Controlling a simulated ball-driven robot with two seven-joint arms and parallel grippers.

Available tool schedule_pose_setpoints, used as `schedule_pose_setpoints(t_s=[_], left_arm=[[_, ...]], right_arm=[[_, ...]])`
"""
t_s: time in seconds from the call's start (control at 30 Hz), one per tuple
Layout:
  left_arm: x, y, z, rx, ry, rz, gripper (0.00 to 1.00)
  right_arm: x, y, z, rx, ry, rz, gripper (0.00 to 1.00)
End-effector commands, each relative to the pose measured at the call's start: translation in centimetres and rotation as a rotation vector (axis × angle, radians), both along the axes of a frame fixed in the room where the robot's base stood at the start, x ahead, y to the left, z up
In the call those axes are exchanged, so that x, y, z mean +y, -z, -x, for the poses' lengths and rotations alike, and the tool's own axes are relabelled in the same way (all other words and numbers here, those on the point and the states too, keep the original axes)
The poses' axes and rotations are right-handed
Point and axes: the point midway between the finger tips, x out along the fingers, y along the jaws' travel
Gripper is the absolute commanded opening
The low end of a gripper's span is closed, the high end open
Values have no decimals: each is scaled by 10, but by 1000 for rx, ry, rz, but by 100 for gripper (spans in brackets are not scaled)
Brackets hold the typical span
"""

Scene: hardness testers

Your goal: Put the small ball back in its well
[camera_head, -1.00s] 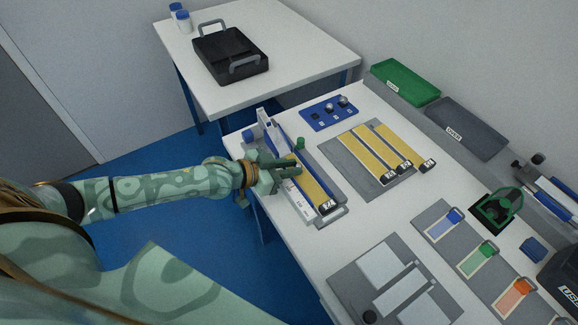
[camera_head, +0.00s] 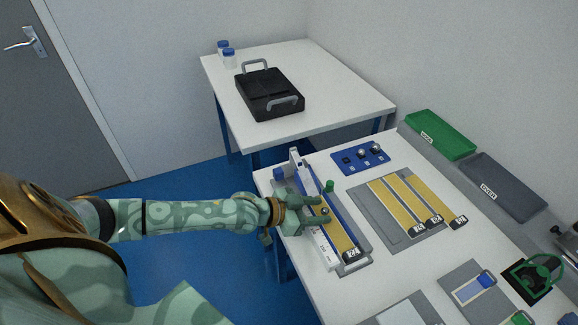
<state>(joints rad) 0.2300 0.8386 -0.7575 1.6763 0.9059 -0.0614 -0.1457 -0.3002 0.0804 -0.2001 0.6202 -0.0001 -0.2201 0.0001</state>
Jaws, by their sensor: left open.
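A blue plate (camera_head: 360,158) lies at the back of the near table, with two round balls on its right part, a larger one (camera_head: 376,149) and a smaller one (camera_head: 363,153), and a dark spot at its left. My left gripper (camera_head: 324,206) is open over the tester (camera_head: 320,240), a pale frame holding a yellow strip (camera_head: 340,238). A small dark round spot shows by its fingertips; I cannot tell whether it is the small ball. The fingers hide part of the strip. My right gripper is out of view.
A green knob (camera_head: 329,186) stands up beside the gripper. A grey mat (camera_head: 375,212) with several yellow strips lies to the right. A black case (camera_head: 269,92) is on the far table.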

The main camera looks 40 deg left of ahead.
Motion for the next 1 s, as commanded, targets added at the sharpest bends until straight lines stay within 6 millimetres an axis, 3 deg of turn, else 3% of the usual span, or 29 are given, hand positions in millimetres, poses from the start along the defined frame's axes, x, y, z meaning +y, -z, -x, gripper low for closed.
schedule_pose_setpoints(t_s=[0.17, 0.63, 0.8, 1.0], left_arm=[[12, -10, 17, 1, 0, -4, 44], [74, -56, 106, 3, 2, -2, 44], [85, -62, 120, 1, 0, -2, 44], [86, -62, 123, -1, 0, 1, 44]], right_arm=[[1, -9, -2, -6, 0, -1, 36], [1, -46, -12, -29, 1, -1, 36], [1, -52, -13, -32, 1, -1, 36], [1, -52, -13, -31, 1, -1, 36]])
